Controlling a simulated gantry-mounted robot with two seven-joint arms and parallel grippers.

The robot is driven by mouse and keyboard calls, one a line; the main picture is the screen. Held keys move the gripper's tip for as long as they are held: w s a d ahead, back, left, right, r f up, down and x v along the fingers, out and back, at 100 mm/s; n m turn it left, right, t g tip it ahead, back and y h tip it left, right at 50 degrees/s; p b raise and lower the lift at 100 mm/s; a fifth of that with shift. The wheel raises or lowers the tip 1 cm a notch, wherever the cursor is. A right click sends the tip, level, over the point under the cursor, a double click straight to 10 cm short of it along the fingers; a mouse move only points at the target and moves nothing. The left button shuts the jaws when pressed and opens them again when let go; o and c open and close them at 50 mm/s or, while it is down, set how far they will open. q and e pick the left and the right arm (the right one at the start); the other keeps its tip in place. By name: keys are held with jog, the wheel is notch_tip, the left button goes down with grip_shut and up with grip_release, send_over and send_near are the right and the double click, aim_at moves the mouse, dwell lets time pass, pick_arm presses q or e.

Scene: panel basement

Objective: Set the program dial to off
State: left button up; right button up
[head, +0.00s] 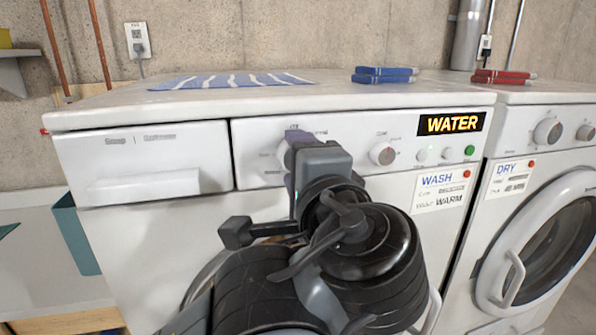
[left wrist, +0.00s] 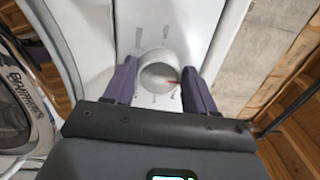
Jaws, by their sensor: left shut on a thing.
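The program dial (left wrist: 157,76) is a round, light knob on the white washer's (head: 140,160) front panel. The left wrist view shows it between the two purple fingers of my left gripper (left wrist: 160,71), with a red mark toward its right side. My left gripper is shut on the dial. In the head view my left gripper (head: 297,143) covers most of the dial. Small print shows above it, too small to read surely, so the dial's setting cannot be told. My right gripper is in neither view.
A second knob (head: 382,153) and a green button (head: 470,150) sit to the right on the same panel, under a lit WATER display (head: 451,123). A dryer (head: 540,150) stands at right. A striped cloth (head: 230,80) and blue-handled items (head: 385,75) lie on top.

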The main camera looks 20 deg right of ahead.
pick_arm(q)
jog(key=shift+n, duration=0.4)
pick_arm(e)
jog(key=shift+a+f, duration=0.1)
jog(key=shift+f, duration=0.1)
pick_arm(q)
jog(key=o, duration=1)
